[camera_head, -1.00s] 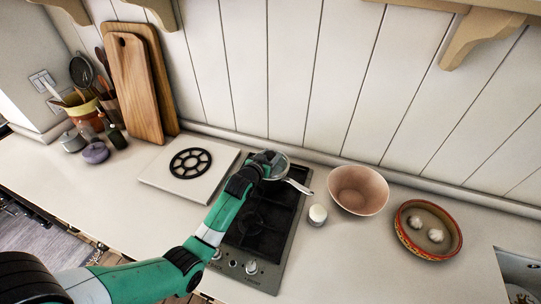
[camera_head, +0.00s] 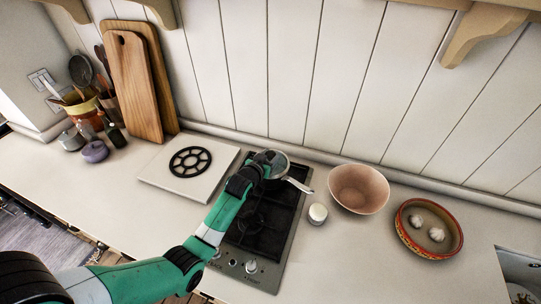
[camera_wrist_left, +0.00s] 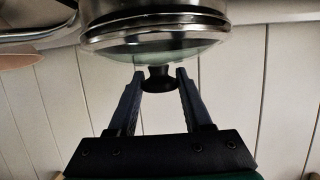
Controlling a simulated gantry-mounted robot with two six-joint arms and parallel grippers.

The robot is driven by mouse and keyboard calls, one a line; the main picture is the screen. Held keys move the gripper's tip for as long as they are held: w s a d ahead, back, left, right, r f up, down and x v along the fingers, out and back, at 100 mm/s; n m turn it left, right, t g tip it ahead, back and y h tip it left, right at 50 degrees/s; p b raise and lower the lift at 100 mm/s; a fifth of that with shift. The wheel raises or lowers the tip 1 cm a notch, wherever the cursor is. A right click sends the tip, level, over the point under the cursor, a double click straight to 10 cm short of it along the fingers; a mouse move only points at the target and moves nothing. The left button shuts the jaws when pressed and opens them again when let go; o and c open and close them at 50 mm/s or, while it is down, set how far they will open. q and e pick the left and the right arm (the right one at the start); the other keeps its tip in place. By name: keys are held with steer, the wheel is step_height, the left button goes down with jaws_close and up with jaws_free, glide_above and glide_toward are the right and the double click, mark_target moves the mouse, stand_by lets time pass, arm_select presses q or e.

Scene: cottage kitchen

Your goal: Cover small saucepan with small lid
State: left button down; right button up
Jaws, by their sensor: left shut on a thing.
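The small saucepan (camera_head: 283,167) is on the rear part of the hob, its metal handle (camera_head: 299,185) pointing to the lower right. My left gripper (camera_head: 268,158) is over it and hides part of it. In the left wrist view, which is upside down, my left gripper (camera_wrist_left: 160,75) is shut on the black knob of the glass lid (camera_wrist_left: 158,53). The lid is level and lined up with the rim of the saucepan (camera_wrist_left: 150,10). I cannot tell whether it rests fully on the rim. My right gripper is out of view.
A white jar (camera_head: 317,214) and a pink bowl (camera_head: 358,189) stand right of the hob (camera_head: 262,235), with a patterned dish (camera_head: 428,230) holding garlic beyond. A black trivet (camera_head: 190,162) lies on a white board at left. The left front counter is clear.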

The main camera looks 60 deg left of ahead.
mark_target(269, 157)
arm_select(q)
steer(key=shift+f, duration=0.2)
steer(key=c, duration=0.6)
jaws_free()
steer(key=shift+p+v, duration=0.9)
steer(key=shift+p, duration=0.1)
steer(key=p+v, duration=0.3)
steer(key=shift+s+d+r+p, duration=0.2)
steer(key=shift+s+r+p, duration=0.05)
steer(key=shift+r+p, duration=0.05)
steer(key=p+v, duration=0.3)
steer(key=v, duration=0.2)
steer(key=shift+s+d+f+p, duration=0.1)
steer(key=shift+s+d+p, duration=0.1)
steer(key=shift+p, duration=0.2)
